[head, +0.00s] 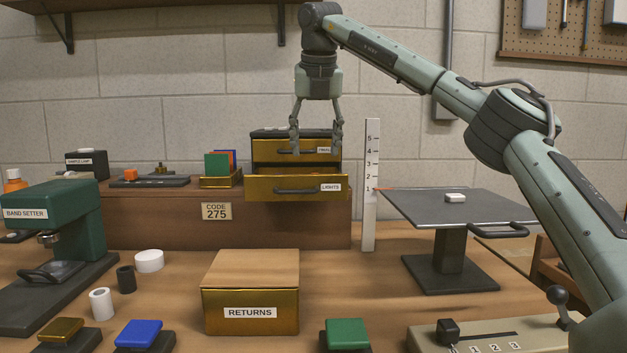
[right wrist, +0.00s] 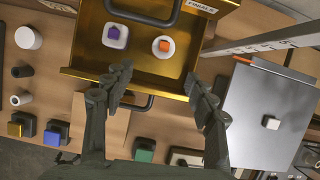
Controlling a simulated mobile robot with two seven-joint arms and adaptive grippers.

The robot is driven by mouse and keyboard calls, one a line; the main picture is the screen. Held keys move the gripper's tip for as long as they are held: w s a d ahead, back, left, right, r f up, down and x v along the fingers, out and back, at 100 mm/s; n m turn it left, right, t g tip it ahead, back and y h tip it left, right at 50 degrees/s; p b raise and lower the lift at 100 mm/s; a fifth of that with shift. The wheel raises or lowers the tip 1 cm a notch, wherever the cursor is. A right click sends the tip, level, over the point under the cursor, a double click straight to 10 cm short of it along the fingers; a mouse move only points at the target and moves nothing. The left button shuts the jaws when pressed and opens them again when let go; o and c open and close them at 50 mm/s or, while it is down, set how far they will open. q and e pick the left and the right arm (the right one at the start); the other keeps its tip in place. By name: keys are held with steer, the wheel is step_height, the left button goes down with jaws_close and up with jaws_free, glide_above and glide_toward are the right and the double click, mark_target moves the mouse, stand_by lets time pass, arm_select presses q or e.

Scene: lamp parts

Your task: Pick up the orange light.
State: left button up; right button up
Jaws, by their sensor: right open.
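The drawer labelled LIGHTS (head: 260,187) is pulled open below the FINALS drawer (head: 270,153). In the right wrist view, the orange light (right wrist: 164,46) is a small orange block on a round white base inside the open drawer (right wrist: 150,66). A purple light (right wrist: 116,36) stands to its left in the same drawer. The orange light is hidden behind the drawer front in the head view. My right gripper (head: 316,150) points down above the drawer, open and empty; in the right wrist view its fingers (right wrist: 158,80) are spread just short of the orange light. My left gripper is not in view.
A white scale post (head: 370,220) stands right of the drawers, near a grey raised plate (head: 430,208) with a white block (head: 455,197). The RETURNS box (head: 250,312) stands in front.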

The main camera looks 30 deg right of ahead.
steer(key=shift+x, duration=1.1)
steer(key=x, duration=0.5)
steer(key=shift+w+d, duration=0.4)
steer(key=shift+w, duration=0.1)
steer(key=shift+r, duration=0.1)
jaws_close()
